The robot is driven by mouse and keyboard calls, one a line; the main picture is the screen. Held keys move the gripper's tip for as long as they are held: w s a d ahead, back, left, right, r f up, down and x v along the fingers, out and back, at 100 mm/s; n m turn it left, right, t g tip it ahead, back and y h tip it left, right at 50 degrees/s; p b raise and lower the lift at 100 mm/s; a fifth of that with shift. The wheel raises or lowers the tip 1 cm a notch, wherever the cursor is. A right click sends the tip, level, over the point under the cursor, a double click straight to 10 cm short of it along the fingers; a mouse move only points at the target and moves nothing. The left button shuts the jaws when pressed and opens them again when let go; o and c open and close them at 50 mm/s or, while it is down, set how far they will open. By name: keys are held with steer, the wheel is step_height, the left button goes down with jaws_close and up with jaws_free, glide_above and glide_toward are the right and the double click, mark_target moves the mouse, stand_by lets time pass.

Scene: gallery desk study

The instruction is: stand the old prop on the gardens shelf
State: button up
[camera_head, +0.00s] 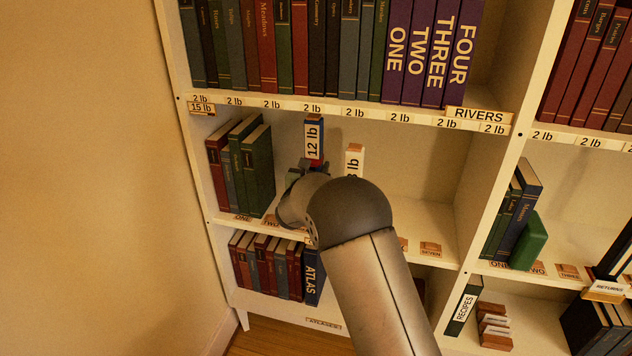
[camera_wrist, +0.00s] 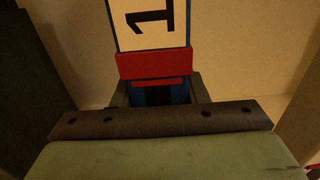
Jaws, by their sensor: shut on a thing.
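In the head view, a tall blue prop (camera_head: 314,138) with a white "12 lb" label stands upright in the middle bay, right of the green books. My gripper (camera_head: 306,172) is at its lower part, mostly hidden by my wrist and forearm. In the wrist view the prop (camera_wrist: 153,27) shows its white label with a "1", a red band and a blue lower part. That lower part sits between the dark jaws of my gripper (camera_wrist: 160,91), which are shut on it. I cannot tell if its base touches the shelf. No "gardens" label is readable.
A white block (camera_head: 354,160) with an "lb" label stands right of the prop. Red and green books (camera_head: 258,168) lean on the left. The bay's right side is open. Above is the full RIVERS shelf (camera_head: 478,115); below are more books and an atlas (camera_head: 312,275).

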step_height(320, 180, down, 4)
steer(key=shift+f, duration=0.1)
steer(key=shift+w+f+b, duration=0.2)
steer(key=shift+b, duration=0.1)
steer(key=o, duration=1.3)
steer(key=shift+f, duration=0.1)
steer(key=shift+s, duration=0.1)
steer(key=s, duration=0.4)
steer(key=s+a, duration=0.1)
steer(key=s, duration=0.2)
steer(key=s+a, duration=0.1)
steer(key=s, duration=0.3)
steer(key=shift+s+a, duration=0.1)
steer(key=shift+s, duration=0.25)
